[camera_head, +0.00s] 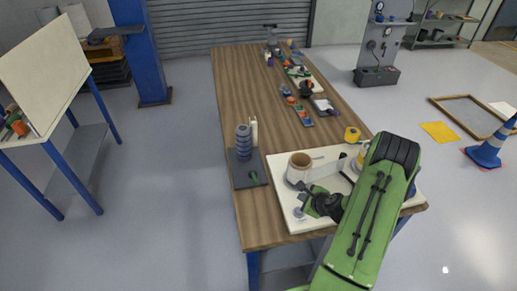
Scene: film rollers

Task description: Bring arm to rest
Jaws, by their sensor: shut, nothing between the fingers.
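My green arm (365,220) reaches up from the bottom right and bends over the near end of a long wooden table (262,218). A white and brown cup-shaped roller (299,165) stands on the board just behind the gripper. A second yellowish round part (361,158) is partly hidden behind my arm. Whether the gripper touches the board is unclear.
A dark tray (243,179) with stacked blue-grey rings (243,142) stands left of the board. A yellow roll (352,134) and several small tools lie farther back. A blue post (147,50) and a side table (75,130) stand left. Open floor lies between.

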